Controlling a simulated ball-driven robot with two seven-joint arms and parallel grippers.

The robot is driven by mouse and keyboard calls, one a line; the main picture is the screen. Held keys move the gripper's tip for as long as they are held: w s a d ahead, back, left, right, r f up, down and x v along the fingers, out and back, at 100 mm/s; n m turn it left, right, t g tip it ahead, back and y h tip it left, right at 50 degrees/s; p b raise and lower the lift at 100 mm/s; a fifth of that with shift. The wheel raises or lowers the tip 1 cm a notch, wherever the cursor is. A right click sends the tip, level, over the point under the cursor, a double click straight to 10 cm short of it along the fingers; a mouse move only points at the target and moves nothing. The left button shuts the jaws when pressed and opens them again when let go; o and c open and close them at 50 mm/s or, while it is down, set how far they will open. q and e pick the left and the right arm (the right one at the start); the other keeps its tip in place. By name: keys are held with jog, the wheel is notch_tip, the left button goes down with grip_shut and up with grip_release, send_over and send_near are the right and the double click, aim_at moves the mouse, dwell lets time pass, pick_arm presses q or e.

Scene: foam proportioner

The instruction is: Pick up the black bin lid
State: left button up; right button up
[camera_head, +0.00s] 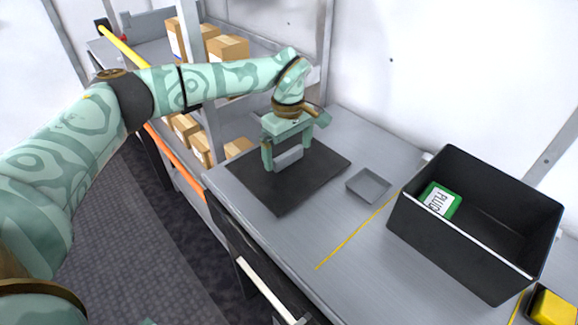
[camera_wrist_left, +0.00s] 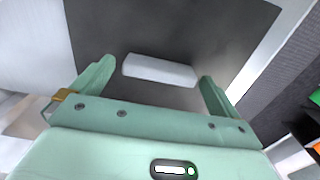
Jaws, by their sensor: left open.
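The black bin lid (camera_head: 290,193) lies flat on the grey counter, left of the black bin. It has a pale grey handle (camera_head: 289,157) on its top. In the left wrist view the lid (camera_wrist_left: 180,30) fills the upper middle, with its handle (camera_wrist_left: 160,70) lying crosswise. My left gripper (camera_head: 287,160) is open over the lid, its fingers on either side of the handle. In the left wrist view the gripper (camera_wrist_left: 155,85) shows a finger beyond each end of the handle. I cannot tell whether the fingers touch the handle. My right gripper is not in view.
An open black bin (camera_head: 470,255) with a green labelled box (camera_head: 441,200) inside stands on the right. A small grey tray (camera_head: 368,185) lies between lid and bin. A yellow item (camera_head: 553,306) is at the lower right. Shelves with cardboard boxes (camera_head: 228,48) stand behind.

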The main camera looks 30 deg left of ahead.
pick_arm(q)
jog(key=shift+r, duration=0.1)
jog(key=c, duration=1.4)
